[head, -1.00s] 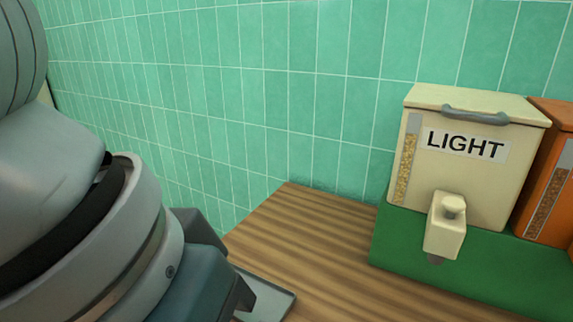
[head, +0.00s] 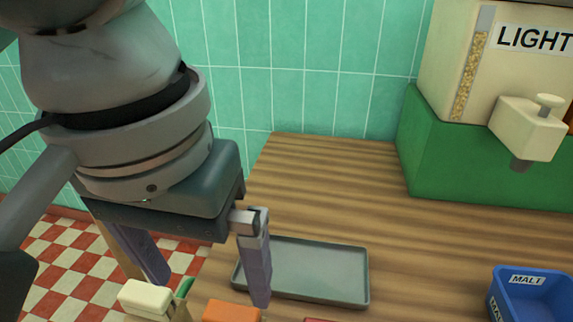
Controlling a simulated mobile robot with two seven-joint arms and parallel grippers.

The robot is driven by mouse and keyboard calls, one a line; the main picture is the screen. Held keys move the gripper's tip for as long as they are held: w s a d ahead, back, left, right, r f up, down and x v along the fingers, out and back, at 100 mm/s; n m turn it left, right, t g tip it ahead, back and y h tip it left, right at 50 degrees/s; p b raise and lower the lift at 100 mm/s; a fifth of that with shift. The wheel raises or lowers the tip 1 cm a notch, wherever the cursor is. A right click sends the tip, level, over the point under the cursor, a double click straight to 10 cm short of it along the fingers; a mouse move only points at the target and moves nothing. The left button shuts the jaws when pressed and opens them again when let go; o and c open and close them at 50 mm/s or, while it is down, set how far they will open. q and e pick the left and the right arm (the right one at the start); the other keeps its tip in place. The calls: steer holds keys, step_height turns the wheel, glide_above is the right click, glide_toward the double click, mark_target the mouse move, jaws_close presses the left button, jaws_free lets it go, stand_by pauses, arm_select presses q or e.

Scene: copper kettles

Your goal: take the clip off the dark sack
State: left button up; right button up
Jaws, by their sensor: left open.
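My left gripper (head: 209,294) is open and points down over the front left of the wooden counter, with its two fingers well apart. I see nothing between the fingers that it holds. Low in the picture, near the fingertips, are a cream block-like piece (head: 145,298) with a green piece (head: 184,287) beside it, and an orange piece (head: 230,312), cut off by the bottom edge. I cannot tell whether any of these is the clip. No dark sack can be made out. My right gripper is out of view.
A grey tray (head: 320,272) lies on the wooden counter (head: 330,180), just right of my left gripper. A blue bin labelled MALT (head: 528,296) stands at front right. A cream LIGHT dispenser (head: 455,60) sits on a green base (head: 430,150). Tiled wall (head: 300,60) behind.

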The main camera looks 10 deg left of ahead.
mark_target(230, 314)
arm_select(q)
steer(key=shift+w+d+f, duration=0.1)
steer(key=shift+f, duration=0.8)
steer(key=f, duration=0.3)
steer(key=f+b, duration=0.1)
steer(key=f, duration=0.1)
steer(key=shift+w+d, duration=0.3)
steer(key=shift+w, duration=0.05)
steer(key=shift+c, duration=0.4)
steer(key=c, duration=1.2)
steer(key=shift+c, duration=0.2)
